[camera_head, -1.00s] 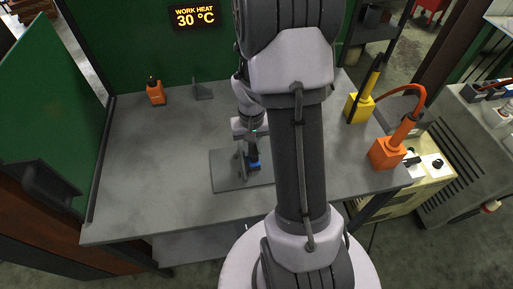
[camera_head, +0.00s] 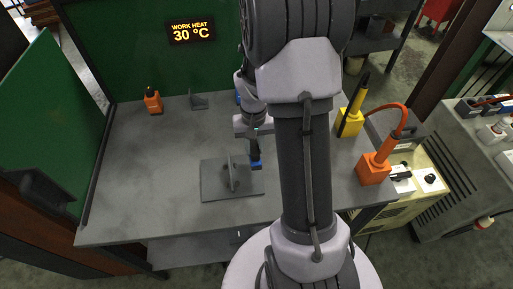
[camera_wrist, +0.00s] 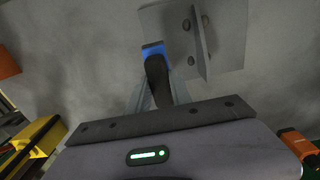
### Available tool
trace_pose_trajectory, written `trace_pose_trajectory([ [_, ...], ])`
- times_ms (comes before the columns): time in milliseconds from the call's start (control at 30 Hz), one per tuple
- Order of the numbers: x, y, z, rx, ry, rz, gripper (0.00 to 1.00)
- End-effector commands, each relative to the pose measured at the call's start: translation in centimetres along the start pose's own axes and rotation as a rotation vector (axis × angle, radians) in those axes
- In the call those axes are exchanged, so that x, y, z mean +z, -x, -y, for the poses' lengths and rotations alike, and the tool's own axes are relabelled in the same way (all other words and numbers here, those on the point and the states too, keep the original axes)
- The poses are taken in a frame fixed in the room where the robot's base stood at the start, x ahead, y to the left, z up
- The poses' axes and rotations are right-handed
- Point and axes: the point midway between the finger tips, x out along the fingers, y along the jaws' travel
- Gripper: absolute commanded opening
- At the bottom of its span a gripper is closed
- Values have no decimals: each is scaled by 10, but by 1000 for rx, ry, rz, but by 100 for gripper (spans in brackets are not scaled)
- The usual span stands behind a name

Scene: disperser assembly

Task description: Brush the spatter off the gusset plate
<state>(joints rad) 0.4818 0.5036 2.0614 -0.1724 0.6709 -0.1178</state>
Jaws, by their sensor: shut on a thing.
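My gripper (camera_head: 255,146) is shut on a brush with a dark handle and a blue end (camera_head: 257,165). The brush also shows in the wrist view (camera_wrist: 156,70), reaching out past the jaws. The grey gusset plate (camera_head: 231,174) stands upright on a flat grey base plate (camera_head: 212,190). In the wrist view the upright plate (camera_wrist: 200,45) has a few dark round beads of spatter (camera_wrist: 191,60) on or beside it. The blue end is close beside the gusset plate, to its right in the head view, with a small gap. The bristles cannot be made out.
An orange bottle (camera_head: 152,101) and a small grey bracket (camera_head: 198,101) stand at the back left. A yellow holder (camera_head: 349,124) and an orange holder with a cable (camera_head: 374,169) stand at the right. A sign (camera_head: 192,31) reads 30 °C. The left bench top is clear.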

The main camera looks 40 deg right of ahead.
Motion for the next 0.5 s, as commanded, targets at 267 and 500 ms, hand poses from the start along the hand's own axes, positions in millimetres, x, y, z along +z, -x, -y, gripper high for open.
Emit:
trace_pose_trajectory([
  [267,-4,28,6,0,3,-2,0],
  [500,-4,31,7,0,3,-1,0],
])
